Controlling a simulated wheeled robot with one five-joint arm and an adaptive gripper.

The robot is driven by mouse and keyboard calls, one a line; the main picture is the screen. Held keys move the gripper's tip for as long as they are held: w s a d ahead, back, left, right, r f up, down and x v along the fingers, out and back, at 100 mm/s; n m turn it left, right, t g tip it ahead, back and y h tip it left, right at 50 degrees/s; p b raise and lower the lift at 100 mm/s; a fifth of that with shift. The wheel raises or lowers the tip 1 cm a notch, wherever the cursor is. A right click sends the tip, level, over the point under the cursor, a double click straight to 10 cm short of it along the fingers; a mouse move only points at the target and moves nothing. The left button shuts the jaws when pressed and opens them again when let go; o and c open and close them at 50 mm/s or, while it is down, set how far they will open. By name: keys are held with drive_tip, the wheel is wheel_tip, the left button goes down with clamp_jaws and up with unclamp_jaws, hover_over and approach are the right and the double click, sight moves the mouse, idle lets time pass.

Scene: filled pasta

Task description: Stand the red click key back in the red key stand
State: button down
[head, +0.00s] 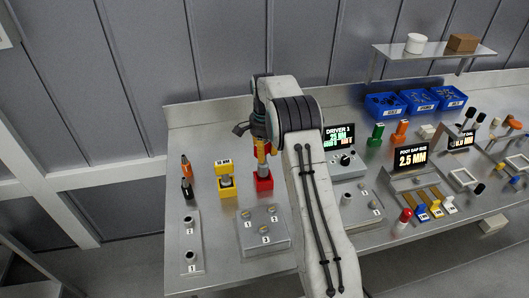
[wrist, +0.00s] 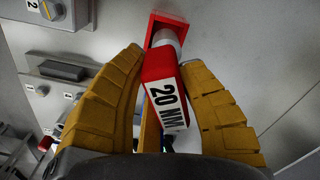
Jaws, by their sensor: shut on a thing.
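The red click key (wrist: 165,90), marked 20 NM, is between the two yellow fingers of my gripper (wrist: 165,95), which is shut on it. In the head view my gripper (head: 262,152) is directly above the red key stand (head: 264,183). The key's grey shaft end (wrist: 166,40) points at the red stand (wrist: 153,24) and overlaps its opening in the wrist view. In the head view the key looks roughly upright, mostly hidden by the fingers. I cannot tell how deep the shaft sits in the stand.
A yellow stand with a 10 NM-like label (head: 225,182) is just left. A numbered grey block (head: 262,232) is in front. The DRIVER 1 display (head: 338,137) is right of my arm.

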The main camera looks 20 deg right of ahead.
sight(265, 164)
drive_tip(key=shift+f+b, duration=1.7)
drive_tip(key=shift+f, duration=0.9)
idle(1.1)
drive_tip(key=c, duration=0.8)
unclamp_jaws()
